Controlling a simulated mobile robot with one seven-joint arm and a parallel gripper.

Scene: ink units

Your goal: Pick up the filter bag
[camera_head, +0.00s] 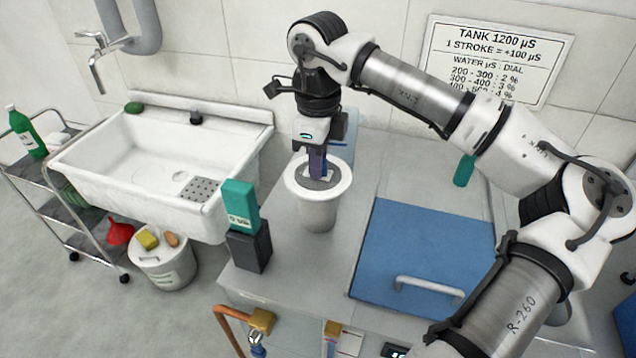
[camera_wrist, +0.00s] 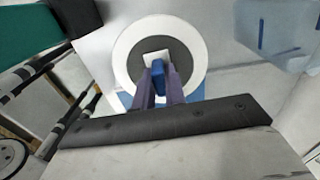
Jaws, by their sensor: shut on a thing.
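A white round pot (camera_head: 318,212) with a wide rim stands on the grey counter, below my gripper (camera_head: 318,165). It also shows in the wrist view (camera_wrist: 196,40). A dark grey round top (camera_wrist: 180,50) with a small white square on it sits inside the rim; I take this to be the filter bag. My gripper's purple fingers (camera_wrist: 160,88) are shut on an upright blue tab (camera_wrist: 158,72) over the white square. The lower part of the bag is hidden in the pot. I cannot tell whether it is raised.
A teal box (camera_head: 240,205) in a dark holder (camera_head: 249,246) stands left of the pot. A blue lid (camera_head: 415,245) with a pale handle lies to the right. A green bottle (camera_head: 464,170) stands behind the lid. A white sink (camera_head: 160,150) is at the left.

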